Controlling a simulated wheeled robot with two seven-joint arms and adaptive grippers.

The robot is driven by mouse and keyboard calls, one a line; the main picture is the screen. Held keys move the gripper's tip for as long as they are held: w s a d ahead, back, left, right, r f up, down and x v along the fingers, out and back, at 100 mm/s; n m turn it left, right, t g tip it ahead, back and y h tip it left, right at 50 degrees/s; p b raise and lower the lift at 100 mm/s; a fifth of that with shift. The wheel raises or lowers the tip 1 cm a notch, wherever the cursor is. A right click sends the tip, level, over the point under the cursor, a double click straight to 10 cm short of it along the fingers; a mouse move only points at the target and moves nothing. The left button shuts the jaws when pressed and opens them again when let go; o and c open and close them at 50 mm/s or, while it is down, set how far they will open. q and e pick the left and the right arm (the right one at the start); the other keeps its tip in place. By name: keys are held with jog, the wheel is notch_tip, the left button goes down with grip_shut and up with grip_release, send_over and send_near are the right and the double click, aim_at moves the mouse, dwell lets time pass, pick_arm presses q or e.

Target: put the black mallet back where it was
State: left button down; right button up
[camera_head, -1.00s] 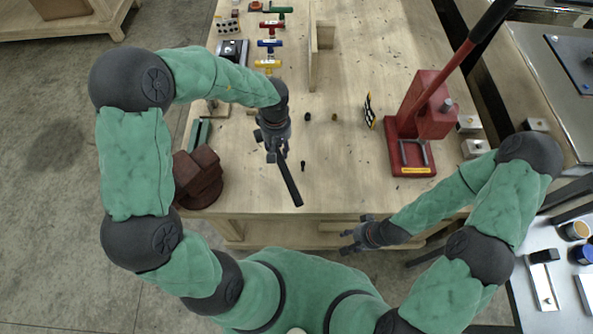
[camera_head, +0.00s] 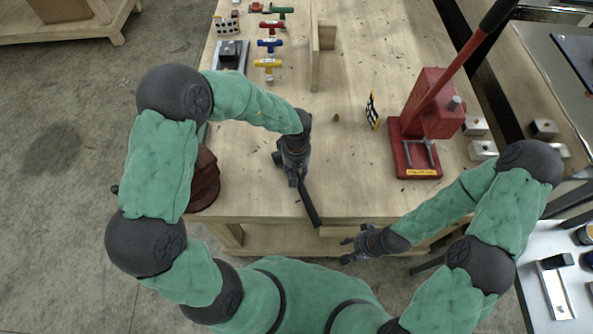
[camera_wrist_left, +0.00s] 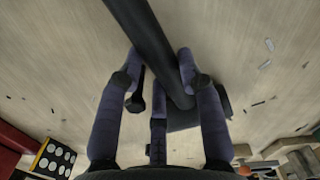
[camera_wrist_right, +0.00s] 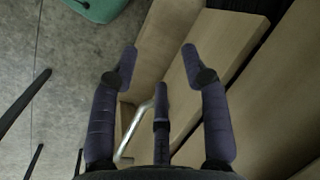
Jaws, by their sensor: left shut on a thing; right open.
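The black mallet (camera_head: 309,202) is in my left gripper (camera_head: 293,180) above the front part of the wooden table. In the head view its handle slants down and right toward the front edge. The left wrist view shows the handle (camera_wrist_left: 152,40) running between the fingers, with the dark mallet head (camera_wrist_left: 199,113) beyond them, partly hidden by a finger. The left gripper is shut on the mallet. My right gripper (camera_head: 346,245) is open and empty, low in front of the table edge. I cannot tell from these frames where the mallet was before.
Red, blue and yellow T-shaped tools (camera_head: 268,64) stand at the back left of the table (camera_head: 345,185). A brown-red object (camera_head: 205,180) is at the front left. A small black bolt (camera_wrist_left: 137,101) lies near the left gripper.

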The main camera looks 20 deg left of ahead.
pick_arm(q)
jog(key=shift+r, duration=0.1)
jog(key=c, duration=1.2)
grip_release()
jog(key=shift+c, duration=0.2)
jog(key=o, duration=0.4)
notch_tip(320, 180, up, 12)
jog(key=p, duration=0.4)
jog(key=shift+w, duration=0.15)
jog(key=shift+a, duration=0.1)
